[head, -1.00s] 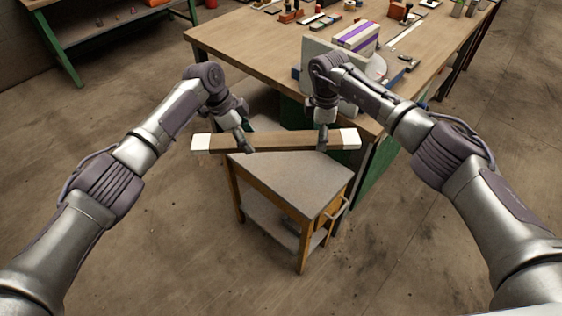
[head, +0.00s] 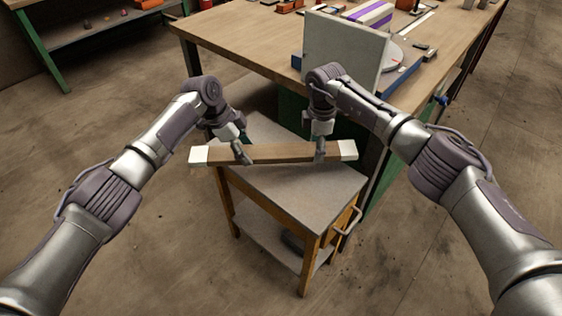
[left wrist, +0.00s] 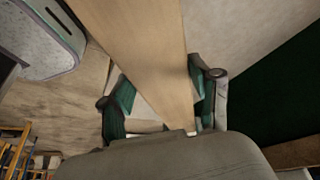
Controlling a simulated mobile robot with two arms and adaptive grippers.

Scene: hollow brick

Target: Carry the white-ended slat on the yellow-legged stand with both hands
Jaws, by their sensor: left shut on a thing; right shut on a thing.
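The slat (head: 278,153) is a long brown bar with white ends. It lies crosswise over the grey top of the yellow-legged stand (head: 290,190), and its left end sticks out past the stand's edge. I cannot tell whether it touches the top. My left gripper (head: 243,153) is shut on the slat left of its middle. My right gripper (head: 320,154) is shut on it near the right white end. In the left wrist view the slat (left wrist: 145,45) runs between the fingers of my left gripper (left wrist: 163,100).
A wooden workbench (head: 240,40) stands behind the stand, close to it, with a grey upright panel (head: 345,50) near its front corner. A handle (head: 347,221) juts from the stand's right side. A green-legged bench (head: 85,35) is at the back left. Floor at left is clear.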

